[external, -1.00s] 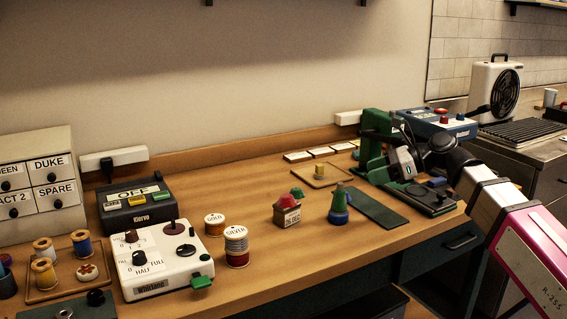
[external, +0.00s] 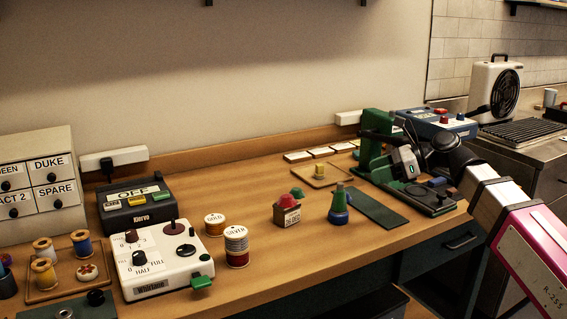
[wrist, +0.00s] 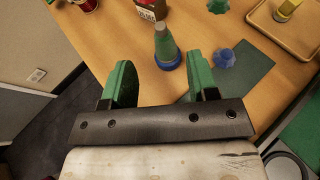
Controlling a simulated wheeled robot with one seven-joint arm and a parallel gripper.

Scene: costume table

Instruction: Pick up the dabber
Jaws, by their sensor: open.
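A green cone with a blue base (external: 338,211), the likeliest dabber, stands upright on the wooden table. It also shows in the wrist view (wrist: 167,47), beyond my fingertips and roughly centred between them. My gripper (wrist: 160,82) is open, with green finger pads apart and nothing between them. In the external view my gripper (external: 408,160) is above the right part of the table, to the right of the cone and apart from it.
A small red-topped box (external: 287,214) is left of the cone. Thread spools (external: 236,244) stand farther left. A tray (external: 308,181) lies behind. A green device (external: 371,152) stands by my gripper.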

